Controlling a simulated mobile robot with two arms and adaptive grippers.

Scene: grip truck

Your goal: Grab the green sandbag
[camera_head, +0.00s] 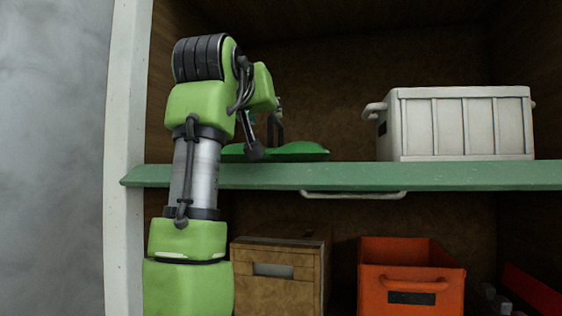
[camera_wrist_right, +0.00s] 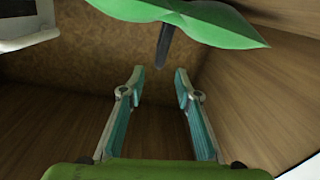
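The green sandbag (camera_head: 300,151) lies on the upper shelf, left of the white crate. Its left part is hidden behind my right arm. In the wrist view, which looks upside down, the sandbag (camera_wrist_right: 215,22) is at the top, with a dark strap handle (camera_wrist_right: 164,46) sticking out from it toward my fingers. My right gripper (camera_wrist_right: 160,72) is open and empty. Its fingertips are close to the handle's end, with no contact visible. In the head view the right gripper is mostly hidden behind its own wrist. My left gripper is not in view.
The white crate (camera_head: 455,125) stands on the green-edged shelf (camera_head: 400,176) at right; its corner shows in the wrist view (camera_wrist_right: 25,20). A brown box (camera_head: 275,285) and an orange bin (camera_head: 410,285) stand below. A pale upright post (camera_head: 125,110) bounds the left.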

